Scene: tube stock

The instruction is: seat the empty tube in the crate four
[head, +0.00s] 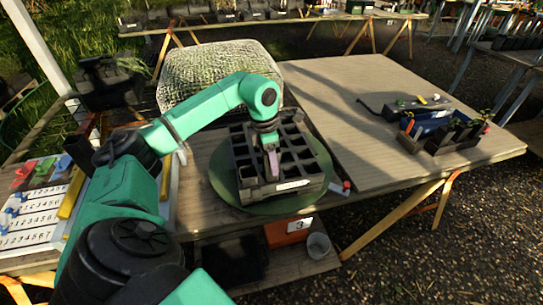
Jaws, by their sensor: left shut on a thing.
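A black crate (245,190) with square cells and a white label on its front stands on a round green turntable (318,196). I cannot read the label. My left gripper (270,150) reaches down over the middle of the crate. Several cells look open and dark. My right gripper is not in view.
A domed mesh-like cover (215,68) stands behind the crate. A numbered board (32,215) lies at the left. Blue and black trays with seedlings (430,122) stand at the right. The brown tabletop (355,90) between is mostly clear. A grey bucket (318,246) is below.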

